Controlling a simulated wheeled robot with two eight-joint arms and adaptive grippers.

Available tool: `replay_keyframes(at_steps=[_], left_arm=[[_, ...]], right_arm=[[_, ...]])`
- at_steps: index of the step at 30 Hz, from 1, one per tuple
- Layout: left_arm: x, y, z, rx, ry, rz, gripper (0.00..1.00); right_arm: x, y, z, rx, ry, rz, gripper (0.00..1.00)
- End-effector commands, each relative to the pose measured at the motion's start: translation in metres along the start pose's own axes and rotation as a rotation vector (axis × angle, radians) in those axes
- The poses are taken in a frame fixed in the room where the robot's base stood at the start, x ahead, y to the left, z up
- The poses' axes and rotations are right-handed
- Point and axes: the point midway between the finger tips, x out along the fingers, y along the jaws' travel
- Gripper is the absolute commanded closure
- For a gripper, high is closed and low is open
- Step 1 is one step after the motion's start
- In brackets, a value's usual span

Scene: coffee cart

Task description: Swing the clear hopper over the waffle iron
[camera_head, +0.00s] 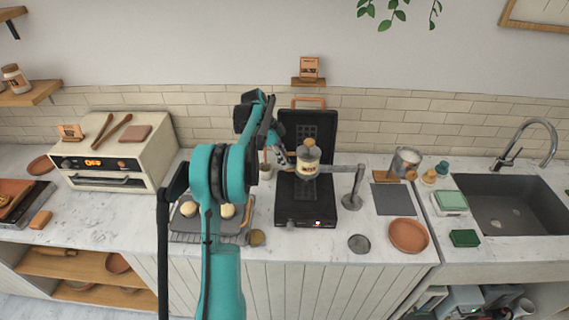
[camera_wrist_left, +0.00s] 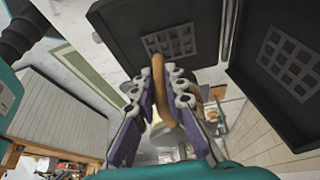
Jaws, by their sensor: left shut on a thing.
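The waffle iron (camera_head: 290,212) stands open in the middle of the counter, its dark lid (camera_head: 322,128) upright. The clear hopper (camera_head: 307,168), with a tan collar, sits on a grey swing arm (camera_head: 338,169) from a post (camera_head: 356,188) at the iron's right. In the head view the hopper appears above the lower plate. My left gripper (camera_head: 283,157) is at its left side. In the left wrist view my left gripper (camera_wrist_left: 165,95) is shut on a tan curved handle (camera_wrist_left: 186,66), seemingly the hopper's. The iron's gridded plates (camera_wrist_left: 290,65) show behind. My right gripper is not in view.
A toaster oven (camera_head: 112,152) stands at the left. A tray (camera_head: 183,222) with pale round items lies left of the iron. A dark mat (camera_head: 391,199), terracotta plate (camera_head: 408,235) and metal pitcher (camera_head: 407,161) are right of the post. The sink (camera_head: 510,205) is far right.

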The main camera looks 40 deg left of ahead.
Motion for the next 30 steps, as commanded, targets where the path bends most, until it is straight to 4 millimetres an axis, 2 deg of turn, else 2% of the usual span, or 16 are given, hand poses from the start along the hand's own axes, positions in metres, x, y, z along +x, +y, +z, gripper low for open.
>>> replay_keyframes(at_steps=[9, 21, 22, 24, 30], left_arm=[[0.0004, -0.0110, -0.0016, 0.000, 0.001, -0.001, 1.00], [-0.0010, -0.0129, -0.0023, -0.001, 0.002, -0.005, 1.00], [-0.0010, -0.0129, -0.0024, -0.001, 0.003, -0.005, 0.81], [-0.0008, -0.0127, -0.0023, -0.001, 0.002, -0.004, 0.68], [-0.0001, -0.0118, -0.0018, 0.000, 0.001, -0.001, 0.68]], right_arm=[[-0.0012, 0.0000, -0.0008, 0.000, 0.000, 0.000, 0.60], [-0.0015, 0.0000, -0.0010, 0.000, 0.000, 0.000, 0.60], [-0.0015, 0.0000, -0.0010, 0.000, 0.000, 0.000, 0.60], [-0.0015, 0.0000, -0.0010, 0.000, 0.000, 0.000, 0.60], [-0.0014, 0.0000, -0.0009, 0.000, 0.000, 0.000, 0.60]])
